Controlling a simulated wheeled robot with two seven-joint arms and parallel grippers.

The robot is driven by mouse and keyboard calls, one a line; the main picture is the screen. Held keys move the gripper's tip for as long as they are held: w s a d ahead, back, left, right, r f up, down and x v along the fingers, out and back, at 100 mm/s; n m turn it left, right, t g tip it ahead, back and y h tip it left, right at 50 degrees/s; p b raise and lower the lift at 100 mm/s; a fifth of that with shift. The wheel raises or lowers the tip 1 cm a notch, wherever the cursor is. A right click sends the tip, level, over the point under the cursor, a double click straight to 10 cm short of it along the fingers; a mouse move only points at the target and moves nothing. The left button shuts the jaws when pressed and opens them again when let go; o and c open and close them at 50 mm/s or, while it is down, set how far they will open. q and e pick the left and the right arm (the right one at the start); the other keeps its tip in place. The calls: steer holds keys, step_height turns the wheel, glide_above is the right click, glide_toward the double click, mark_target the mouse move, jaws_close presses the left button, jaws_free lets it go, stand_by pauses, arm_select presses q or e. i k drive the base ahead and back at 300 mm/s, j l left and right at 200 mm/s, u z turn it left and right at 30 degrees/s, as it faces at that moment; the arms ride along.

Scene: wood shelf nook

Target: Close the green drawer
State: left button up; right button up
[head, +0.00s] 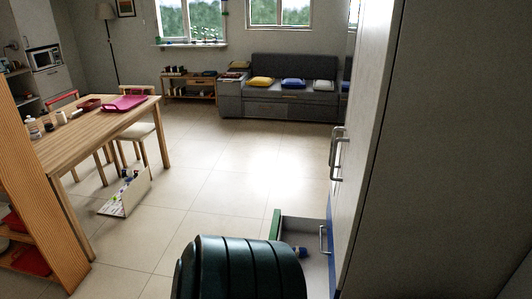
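The green drawer (275,229) stands pulled out from the cabinet (345,150) on the right, low near the floor. Its green front shows nearly edge-on at the left, and its grey inside is visible. A small blue and yellowish thing (300,252) shows at the drawer; I cannot tell what it is. The near part of the drawer is hidden behind a dark green ribbed rounded shape (240,268); I cannot tell whether that is part of me. Neither of my grippers shows in the head view.
Tall cabinet doors with metal handles (337,152) line the right side. A wooden table (85,125) with chairs stands at the left, and an open box (125,195) lies on the floor near it. A grey sofa (283,100) is at the back. The middle floor is clear.

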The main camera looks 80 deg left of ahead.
mark_target(301, 232)
steer(key=k+j, duration=0.35)
steer(key=k, duration=0.2)
steer(key=k+j, duration=0.35)
steer(key=k, duration=0.2)
steer(key=u, duration=1.8)
